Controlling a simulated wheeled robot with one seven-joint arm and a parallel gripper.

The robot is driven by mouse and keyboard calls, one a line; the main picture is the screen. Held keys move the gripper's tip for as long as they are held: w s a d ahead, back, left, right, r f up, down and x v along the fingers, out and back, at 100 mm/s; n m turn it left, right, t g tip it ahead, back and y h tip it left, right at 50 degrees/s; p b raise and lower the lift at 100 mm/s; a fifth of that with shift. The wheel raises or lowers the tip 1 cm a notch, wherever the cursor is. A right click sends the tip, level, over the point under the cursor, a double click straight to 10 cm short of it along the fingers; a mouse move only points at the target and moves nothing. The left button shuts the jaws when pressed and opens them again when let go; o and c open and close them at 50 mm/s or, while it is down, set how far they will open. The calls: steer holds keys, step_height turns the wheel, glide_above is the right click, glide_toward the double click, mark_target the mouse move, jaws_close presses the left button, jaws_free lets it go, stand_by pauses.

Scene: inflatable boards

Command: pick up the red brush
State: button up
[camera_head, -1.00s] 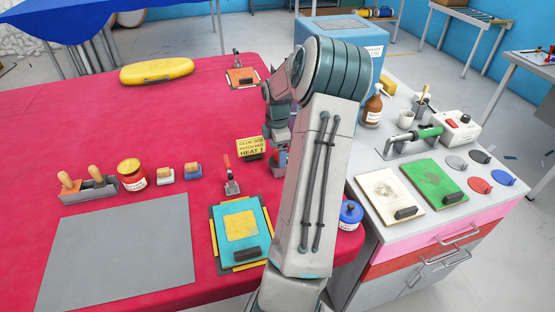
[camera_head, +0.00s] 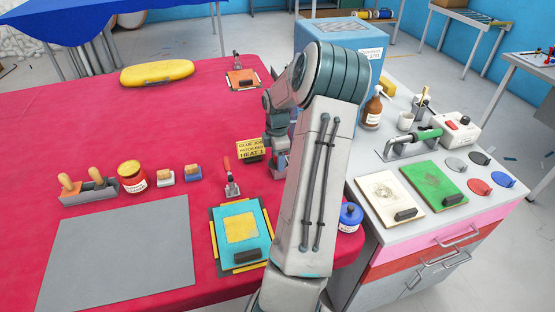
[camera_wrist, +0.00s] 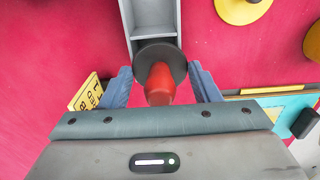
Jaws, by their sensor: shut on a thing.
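The red brush (camera_wrist: 160,84) shows in the wrist view as a red tapered handle with a dark round collar, between the two grey-blue fingers of my gripper (camera_wrist: 163,82). The fingers are shut on it. It stands at the near end of a grey open tray (camera_wrist: 127,22); whether it is clear of the tray, I cannot tell. Its lower part is hidden under the collar. In the head view my gripper (camera_head: 279,165) is low over the red table, just right of the yellow sign, largely hidden by my arm; the brush cannot be made out there.
The yellow sign (camera_head: 250,150) stands close to my gripper's left. A red-handled clamp (camera_head: 230,178) and a teal board with a yellow patch (camera_head: 240,236) lie nearer. A blue-lidded jar (camera_head: 350,216) stands right of my arm. The table's left middle is clear.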

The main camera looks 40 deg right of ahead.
steer(key=shift+r, duration=0.5)
steer(key=r, duration=0.2)
steer(key=s+r, duration=0.1)
steer(key=shift+d+r+b, duration=0.25)
steer(key=shift+b, duration=0.1)
steer(key=s+d+r, duration=0.3)
steer(key=s+r, duration=0.3)
steer(key=s, duration=0.4)
steer(key=shift+d+r+b, duration=0.25)
steer(key=shift+b, duration=0.15)
steer(key=shift+o, duration=0.9)
steer(key=shift+s, duration=0.1)
